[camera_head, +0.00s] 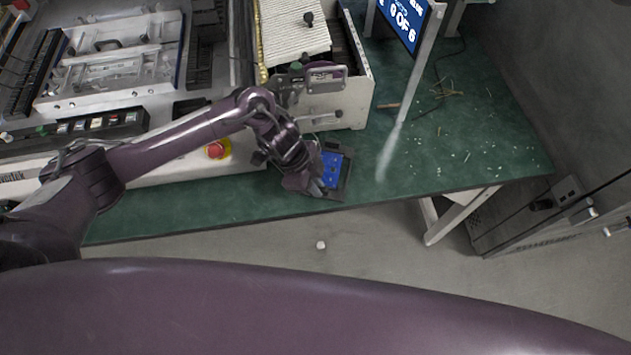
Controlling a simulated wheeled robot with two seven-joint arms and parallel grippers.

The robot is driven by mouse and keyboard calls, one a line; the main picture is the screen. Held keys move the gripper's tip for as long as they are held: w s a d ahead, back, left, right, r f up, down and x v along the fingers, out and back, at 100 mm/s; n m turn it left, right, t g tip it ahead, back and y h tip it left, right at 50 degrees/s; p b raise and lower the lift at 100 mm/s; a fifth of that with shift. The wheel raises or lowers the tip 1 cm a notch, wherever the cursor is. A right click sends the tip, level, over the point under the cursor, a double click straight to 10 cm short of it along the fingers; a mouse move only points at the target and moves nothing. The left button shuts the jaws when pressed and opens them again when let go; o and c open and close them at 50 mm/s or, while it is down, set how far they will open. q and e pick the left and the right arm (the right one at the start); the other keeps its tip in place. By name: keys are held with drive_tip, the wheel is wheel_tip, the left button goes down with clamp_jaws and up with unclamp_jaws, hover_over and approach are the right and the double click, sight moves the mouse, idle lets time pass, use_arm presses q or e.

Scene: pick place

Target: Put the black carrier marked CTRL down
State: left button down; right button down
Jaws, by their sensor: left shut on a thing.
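The black carrier (344,178) with a blue board (331,164) in it is at the front edge of the green table (440,165). My left gripper (319,187) is shut on the carrier's near left side. The wrist hides part of the carrier, and a CTRL mark is too small to read. I cannot tell whether the carrier rests on the table or is held just above it. My right gripper is not in view.
A white machine with a red stop button (215,150) stands left of the carrier. A beige box (340,103) stands behind it. A screen post (408,95) rises to the right. The table's right part is open, with scattered bits.

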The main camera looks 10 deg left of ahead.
use_arm(q)
drive_tip(key=shift+f, duration=0.15)
drive_tip(key=c, duration=1.5)
unclamp_jaws()
drive_tip(key=shift+o, duration=0.2)
drive_tip(key=shift+r, duration=0.35)
drive_tip(key=v, duration=1.1)
drive_tip(key=shift+r, duration=0.3)
drive_tip(key=shift+a, duration=0.1)
